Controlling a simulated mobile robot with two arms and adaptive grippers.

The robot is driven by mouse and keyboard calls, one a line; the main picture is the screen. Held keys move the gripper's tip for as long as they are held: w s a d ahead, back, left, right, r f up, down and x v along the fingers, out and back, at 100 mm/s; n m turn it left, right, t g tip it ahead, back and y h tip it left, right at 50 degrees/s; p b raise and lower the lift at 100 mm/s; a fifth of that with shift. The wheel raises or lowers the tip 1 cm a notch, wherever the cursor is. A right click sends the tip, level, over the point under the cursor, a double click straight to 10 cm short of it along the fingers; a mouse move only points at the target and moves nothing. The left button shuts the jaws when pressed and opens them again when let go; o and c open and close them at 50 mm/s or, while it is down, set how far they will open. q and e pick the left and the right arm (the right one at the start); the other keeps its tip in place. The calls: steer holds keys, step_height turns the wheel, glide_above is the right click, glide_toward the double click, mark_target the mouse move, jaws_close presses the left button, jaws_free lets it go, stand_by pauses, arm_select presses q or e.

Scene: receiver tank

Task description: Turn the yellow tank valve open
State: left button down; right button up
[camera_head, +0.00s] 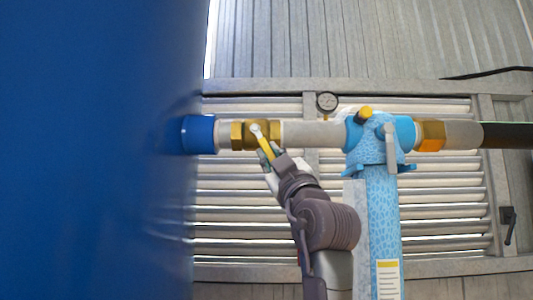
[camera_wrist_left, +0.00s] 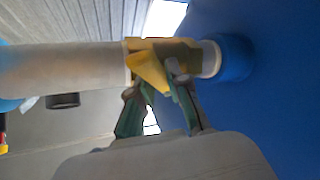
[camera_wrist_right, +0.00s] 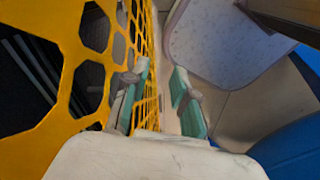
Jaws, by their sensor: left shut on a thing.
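The yellow tank valve handle (camera_head: 264,144) sits on a brass valve body (camera_head: 242,135) in the pipe beside the blue tank (camera_head: 90,150). In the head view the handle slants down and to the right from its pivot. My left gripper (camera_head: 270,156) is shut on the yellow handle from below. In the left wrist view the handle (camera_wrist_left: 148,70) shows between and in front of the fingers, close under the brass body. My right gripper (camera_wrist_right: 160,95) shows only in its own wrist view, with its fingers apart and nothing between them.
A light blue pump or fitting (camera_head: 372,140) with a grey lever (camera_head: 391,148) stands right of the valve. A round gauge (camera_head: 327,102) sits above the pipe (camera_head: 310,134). A yellow perforated guard (camera_wrist_right: 70,70) is close beside my right gripper.

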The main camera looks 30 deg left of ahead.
arm_select(q)
steer(key=shift+s+r, duration=0.1)
steer(key=shift+r, duration=0.05)
steer(key=c, duration=1.1)
jaws_free()
steer(key=v, duration=0.7)
steer(key=shift+s+d, duration=0.25)
